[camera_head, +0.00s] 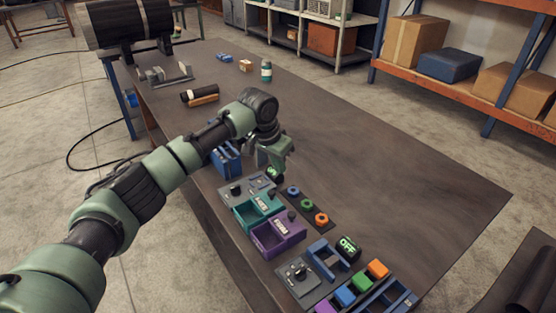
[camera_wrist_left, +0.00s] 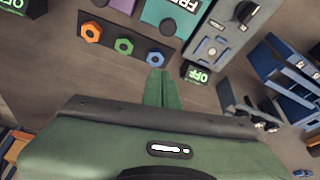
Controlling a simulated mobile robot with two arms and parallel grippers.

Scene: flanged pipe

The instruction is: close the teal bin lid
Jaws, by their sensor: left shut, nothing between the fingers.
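The teal bin (camera_head: 243,217) stands near the table's left edge, between a grey panel and a purple bin. Its hollow box part shows open on the left, and a teal labelled part (camera_head: 268,204) with a dark knob is at its right. In the left wrist view the teal labelled part (camera_wrist_left: 172,12) is cut by the top edge. I cannot tell exactly how the lid sits. My left gripper (camera_head: 284,166) is shut and empty, beyond the bin and apart from it. Its fingers (camera_wrist_left: 163,86) show shut in the wrist view, beside a green OFF block (camera_wrist_left: 196,75). My right gripper is not in view.
The purple bin (camera_head: 268,243) is beside the teal one. The grey panel (camera_head: 251,187) with a knob is on the other side. Blue, green and orange nuts (camera_head: 307,205) lie on a dark strip to the right. The table's right half is clear.

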